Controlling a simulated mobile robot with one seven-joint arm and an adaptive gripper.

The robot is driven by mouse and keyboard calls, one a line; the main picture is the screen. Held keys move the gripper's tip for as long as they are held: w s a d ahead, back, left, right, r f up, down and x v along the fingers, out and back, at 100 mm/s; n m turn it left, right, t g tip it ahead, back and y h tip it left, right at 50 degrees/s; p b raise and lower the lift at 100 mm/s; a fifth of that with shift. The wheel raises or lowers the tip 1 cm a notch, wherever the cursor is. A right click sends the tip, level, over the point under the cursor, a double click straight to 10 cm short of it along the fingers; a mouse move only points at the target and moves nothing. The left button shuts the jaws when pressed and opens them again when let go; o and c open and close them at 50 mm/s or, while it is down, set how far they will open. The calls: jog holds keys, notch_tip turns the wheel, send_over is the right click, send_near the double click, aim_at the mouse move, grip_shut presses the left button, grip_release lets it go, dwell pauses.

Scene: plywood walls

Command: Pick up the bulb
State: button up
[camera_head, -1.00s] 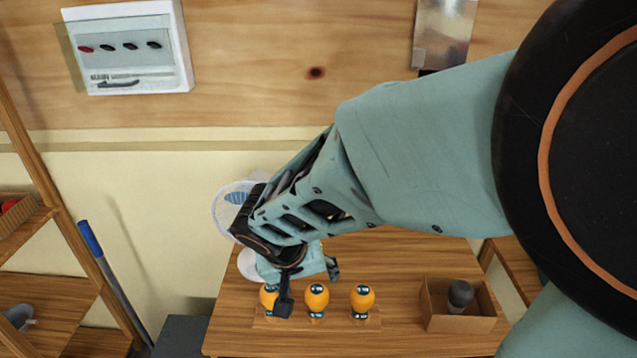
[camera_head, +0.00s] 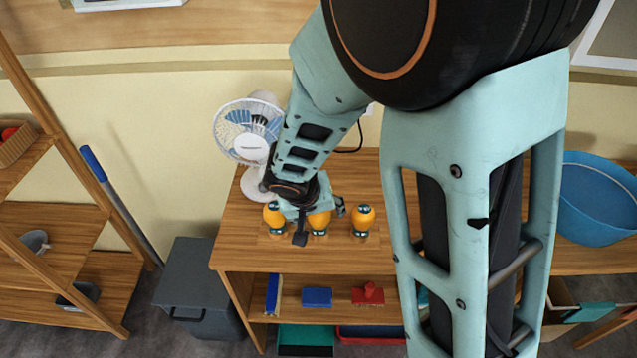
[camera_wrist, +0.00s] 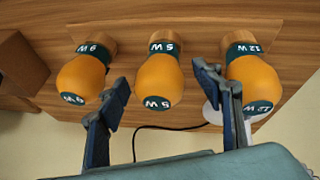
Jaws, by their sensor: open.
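Three orange bulbs with dark green bands stand in a row on a wooden holder (camera_head: 365,239) on the table. In the wrist view they read 9 W for one bulb (camera_wrist: 80,78), 5 W for the middle bulb (camera_wrist: 158,82) and 12 W for the other bulb (camera_wrist: 255,84). The head view shows the left bulb (camera_head: 273,216), middle bulb (camera_head: 320,219) and right bulb (camera_head: 362,217). My gripper (camera_wrist: 163,85) is open and empty. Its fingers point toward the middle 5 W bulb, one to each side in the picture. Whether they touch any bulb cannot be told.
A white fan (camera_head: 243,135) stands close behind my gripper. Blue and red items lie on the shelf below the tabletop (camera_head: 300,257). A dark bin (camera_head: 197,287) stands left of the table, and a blue tub (camera_head: 597,200) at the right.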

jog(key=shift+f, duration=0.15)
jog(key=shift+c, duration=0.6)
jog(key=c, duration=1.2)
jog(key=shift+o, duration=0.2)
